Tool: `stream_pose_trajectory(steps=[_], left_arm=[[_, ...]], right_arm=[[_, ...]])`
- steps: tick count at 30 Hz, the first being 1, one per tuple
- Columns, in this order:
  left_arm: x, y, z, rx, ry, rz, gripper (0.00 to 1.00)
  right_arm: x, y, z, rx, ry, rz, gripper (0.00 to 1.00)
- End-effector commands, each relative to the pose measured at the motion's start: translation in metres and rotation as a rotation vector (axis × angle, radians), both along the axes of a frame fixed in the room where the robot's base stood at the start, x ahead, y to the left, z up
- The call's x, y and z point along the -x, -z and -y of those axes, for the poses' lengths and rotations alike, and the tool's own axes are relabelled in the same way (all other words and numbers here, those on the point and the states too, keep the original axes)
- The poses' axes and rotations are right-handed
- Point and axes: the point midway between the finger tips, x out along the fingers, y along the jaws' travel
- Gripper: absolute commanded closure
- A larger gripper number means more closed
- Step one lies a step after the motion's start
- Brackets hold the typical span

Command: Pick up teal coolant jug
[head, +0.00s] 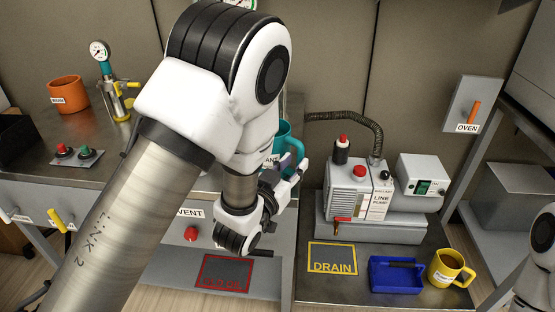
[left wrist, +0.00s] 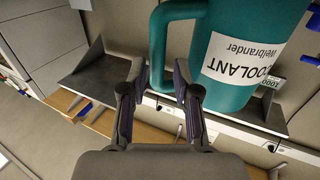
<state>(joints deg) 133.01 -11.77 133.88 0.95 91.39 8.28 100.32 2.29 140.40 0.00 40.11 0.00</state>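The teal coolant jug (head: 284,132) stands behind my left arm in the head view, mostly hidden by it. In the left wrist view the jug (left wrist: 232,92) fills the upper right, with a white COOLANT label that reads upside down. My left gripper (head: 293,172) is at the jug. In the left wrist view its two fingers (left wrist: 158,72) are apart, one on each side of the jug's handle (left wrist: 158,45). I cannot tell whether either finger touches the handle. My right gripper is out of view; only part of the right arm shows at the right edge.
A pump unit (head: 359,190) with a hose stands right of the jug. A blue tray (head: 396,275) and a yellow mug (head: 449,267) sit at front right, beside the DRAIN outline (head: 332,257). An orange pot (head: 67,91) and a gauge fitting (head: 112,85) stand at left.

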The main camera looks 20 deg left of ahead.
Motion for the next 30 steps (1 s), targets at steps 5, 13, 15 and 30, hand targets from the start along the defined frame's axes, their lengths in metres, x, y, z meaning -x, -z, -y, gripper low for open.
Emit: stream_pose_trajectory(steps=[5,13,15,30], left_arm=[[-0.029,0.001,0.005,0.002,0.0,0.002,0.69],[-0.031,0.001,0.005,0.002,0.0,0.0,0.83],[-0.031,0.001,0.005,0.002,0.0,0.0,1.0],[-0.034,-0.006,0.005,0.001,0.0,0.003,1.0]], right_arm=[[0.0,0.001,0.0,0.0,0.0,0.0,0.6],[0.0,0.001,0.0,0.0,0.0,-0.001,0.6],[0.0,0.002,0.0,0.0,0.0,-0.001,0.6],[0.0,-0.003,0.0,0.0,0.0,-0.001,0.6]])
